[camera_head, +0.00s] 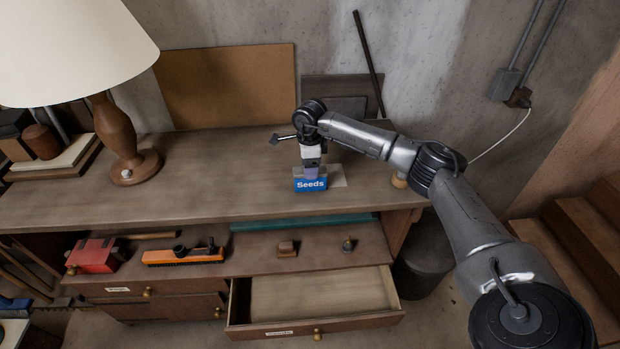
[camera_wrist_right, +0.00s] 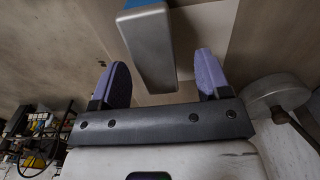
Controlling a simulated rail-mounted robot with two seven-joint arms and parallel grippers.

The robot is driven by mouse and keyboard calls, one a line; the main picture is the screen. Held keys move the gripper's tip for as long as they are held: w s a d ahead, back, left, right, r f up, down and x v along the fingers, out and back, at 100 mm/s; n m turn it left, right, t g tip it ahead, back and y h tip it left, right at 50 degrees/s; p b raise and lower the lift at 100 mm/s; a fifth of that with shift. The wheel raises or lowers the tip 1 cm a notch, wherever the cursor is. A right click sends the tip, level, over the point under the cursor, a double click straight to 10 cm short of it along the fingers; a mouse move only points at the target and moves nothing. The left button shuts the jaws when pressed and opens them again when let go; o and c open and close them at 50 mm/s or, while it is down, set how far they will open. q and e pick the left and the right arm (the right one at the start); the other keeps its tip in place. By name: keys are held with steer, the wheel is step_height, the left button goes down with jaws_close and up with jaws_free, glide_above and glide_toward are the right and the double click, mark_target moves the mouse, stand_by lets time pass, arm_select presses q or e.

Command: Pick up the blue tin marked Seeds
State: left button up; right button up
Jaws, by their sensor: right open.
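The blue tin marked Seeds (camera_head: 310,185) stands upright on the workbench top near its front edge, label facing me. My right gripper (camera_head: 312,168) is directly above and behind it, pointing down. In the right wrist view my right gripper (camera_wrist_right: 162,72) is open, with its two purple finger pads spread. The grey metal top of the tin (camera_wrist_right: 150,48) shows between the pads, with a blue strip at its upper edge. Gaps show on both sides, wider on the right. The tin's back is hidden in the head view. My left gripper is not in view.
A lamp (camera_head: 115,135) stands at the left of the workbench (camera_head: 220,195). A pale flat piece (camera_head: 338,175) lies beside the tin. An open drawer (camera_head: 315,293) juts out below. The bench left of the tin is clear.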

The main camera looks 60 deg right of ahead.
steer(key=f, duration=0.1)
steer(key=f+p, duration=0.1)
steer(key=f, duration=0.1)
steer(key=f+p, duration=0.1)
steer(key=shift+s+a+f, duration=0.2)
steer(key=shift+s+f, duration=0.05)
steer(key=shift+f, duration=0.5)
steer(key=shift+c, duration=0.5)
steer(key=c, duration=1)
steer(key=shift+r, duration=0.1)
